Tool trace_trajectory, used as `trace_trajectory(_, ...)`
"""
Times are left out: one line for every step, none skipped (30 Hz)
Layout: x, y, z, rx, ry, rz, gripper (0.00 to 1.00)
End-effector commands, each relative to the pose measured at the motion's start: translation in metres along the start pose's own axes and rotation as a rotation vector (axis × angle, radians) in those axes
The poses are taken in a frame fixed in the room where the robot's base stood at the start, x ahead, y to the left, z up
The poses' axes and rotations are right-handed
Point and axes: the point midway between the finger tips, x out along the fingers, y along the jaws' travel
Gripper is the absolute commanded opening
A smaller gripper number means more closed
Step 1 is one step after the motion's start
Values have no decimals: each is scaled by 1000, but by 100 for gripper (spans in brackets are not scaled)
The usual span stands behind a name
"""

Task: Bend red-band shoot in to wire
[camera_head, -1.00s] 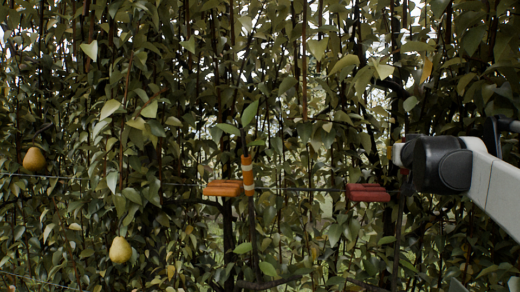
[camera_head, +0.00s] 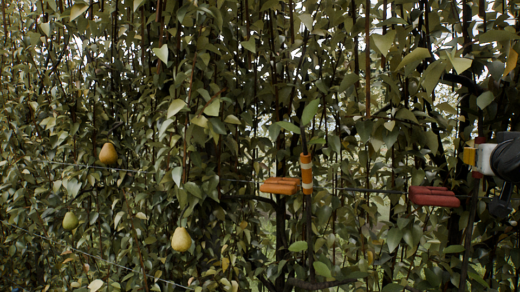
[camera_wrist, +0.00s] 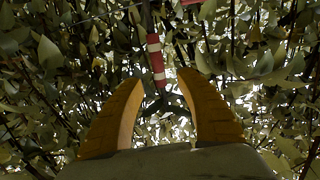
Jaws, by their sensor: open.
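In the wrist view a shoot with a red and white band (camera_wrist: 155,60) stands ahead of my gripper (camera_wrist: 160,82), near the gap between the two yellow fingers. The fingers are apart and nothing is held between them. A small piece of a red block shows at the top of the wrist view. In the head view the red padded block (camera_head: 434,197) sits on the wire (camera_head: 370,191).
An orange padded block (camera_head: 280,186) sits on the wire beside a shoot with an orange and white band (camera_head: 306,173). Pears (camera_head: 181,239) hang at the left. Dense leaves and upright stems fill the surroundings.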

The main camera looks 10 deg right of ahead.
Motion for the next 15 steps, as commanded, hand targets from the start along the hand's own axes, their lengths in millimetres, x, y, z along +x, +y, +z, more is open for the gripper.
trace_trajectory(-6, 0, 0, 0, 0, 0, 42)
trace_trajectory(-9, 0, 0, -1, 0, 0, 42)
trace_trajectory(-11, 0, 0, -1, 0, 0, 42)
trace_trajectory(-13, 0, 0, -1, 0, 0, 42)
trace_trajectory(-14, 0, 0, 0, 0, 0, 42)
trace_trajectory(-15, 0, 0, 0, 0, 0, 42)
trace_trajectory(-15, 0, 0, 0, 0, 0, 42)
trace_trajectory(-15, 0, 0, 0, 0, 0, 42)
trace_trajectory(-15, 0, 0, 0, 0, 0, 42)
trace_trajectory(-15, 0, 0, 0, 0, 0, 42)
trace_trajectory(-15, 0, 0, 0, 0, 0, 42)
trace_trajectory(-15, 0, 0, 0, 0, 0, 42)
trace_trajectory(-15, 0, 0, 0, 0, 0, 41)
trace_trajectory(-15, 0, 0, 0, 1, 1, 32)
trace_trajectory(-14, 1, 2, -1, 6, 5, 19)
